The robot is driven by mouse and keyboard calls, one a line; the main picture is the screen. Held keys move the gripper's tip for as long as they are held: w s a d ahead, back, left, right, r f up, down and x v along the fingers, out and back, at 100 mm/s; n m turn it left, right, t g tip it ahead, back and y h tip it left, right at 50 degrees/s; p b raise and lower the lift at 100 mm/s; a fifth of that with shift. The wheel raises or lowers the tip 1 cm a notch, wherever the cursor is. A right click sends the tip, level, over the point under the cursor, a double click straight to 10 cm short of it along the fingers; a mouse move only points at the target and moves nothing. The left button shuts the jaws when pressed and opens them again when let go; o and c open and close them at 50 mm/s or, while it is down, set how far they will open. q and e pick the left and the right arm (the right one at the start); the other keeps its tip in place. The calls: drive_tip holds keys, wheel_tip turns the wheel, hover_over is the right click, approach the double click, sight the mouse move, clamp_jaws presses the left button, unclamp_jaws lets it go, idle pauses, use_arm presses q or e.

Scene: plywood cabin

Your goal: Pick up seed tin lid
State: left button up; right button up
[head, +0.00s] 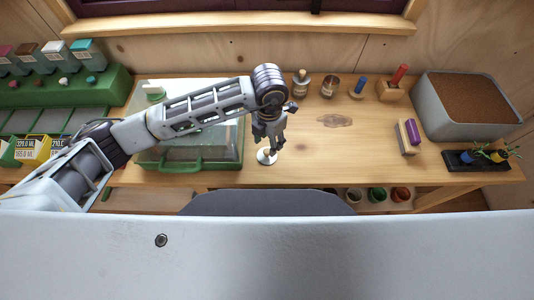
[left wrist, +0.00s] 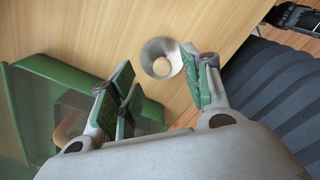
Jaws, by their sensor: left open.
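A small round pale piece, which looks like the seed tin lid (head: 264,158), lies on the wooden workbench near its front edge. In the left wrist view the lid (left wrist: 152,51) is a grey metallic round with a cream centre; I cannot tell whether that centre is a knob or a hole. My left gripper (head: 271,145) is just above it, pointing down, and partly covers it in the head view. In the left wrist view the left gripper (left wrist: 165,98) is open with nothing between its fingers. The lid lies beyond the fingertips, closer to the right-hand finger. My right gripper is not in view.
A green-framed clear case (head: 200,164) stands just left of the gripper. Small tins (head: 330,87) and handled tools (head: 398,76) line the back. A grey soil box (head: 470,138) and a black tray (head: 478,162) are at the right. The middle of the bench is clear.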

sight(267, 151)
use_arm(q)
drive_tip(key=shift+f, duration=0.15)
drive_tip(key=shift+s+a+f+p, duration=0.2)
drive_tip(key=shift+f+p, duration=0.15)
drive_tip(key=shift+f, duration=0.5)
drive_tip(key=shift+s+a+f+p, duration=0.1)
drive_tip(key=shift+s+f+p, duration=0.15)
drive_tip(key=shift+f, duration=0.55)
drive_tip(key=shift+w+f, duration=0.1)
drive_tip(key=shift+f, duration=0.8)
drive_tip(key=c, duration=0.9)
